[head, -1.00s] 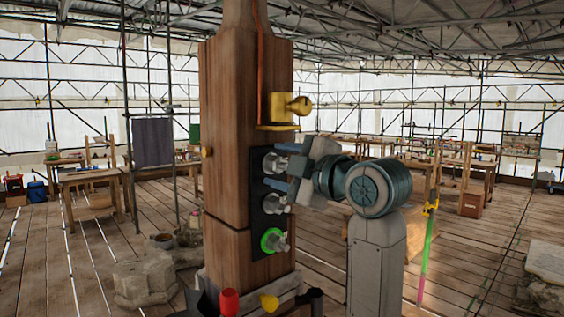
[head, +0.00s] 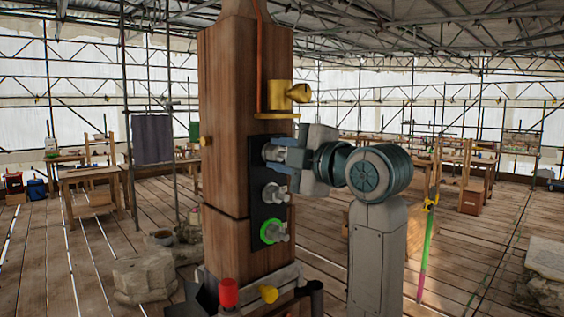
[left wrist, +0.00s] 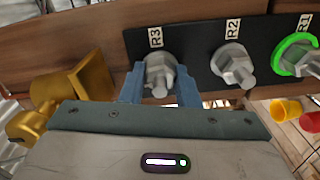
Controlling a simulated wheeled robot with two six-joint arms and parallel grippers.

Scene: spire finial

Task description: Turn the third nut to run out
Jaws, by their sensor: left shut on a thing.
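A black plate (left wrist: 195,65) on the wooden post carries three grey nuts on studs, labelled R3, R2 and R1 in the left wrist view. The R3 nut (left wrist: 158,76) is the top one in the head view (head: 271,153). My left gripper (left wrist: 160,88) is shut on it, with a blue finger on each side; the fingers partly hide it in the head view. The R2 nut (left wrist: 233,66) is free beside it. The R1 nut (left wrist: 300,58) has a bright green ring around its base. My right gripper is in neither view.
A yellow brass fitting (head: 288,94) juts from the wooden post (head: 225,150) just above the plate, close to my left gripper. Red (head: 229,293) and yellow (head: 268,294) pieces sit at the post's foot. Workbenches stand well behind.

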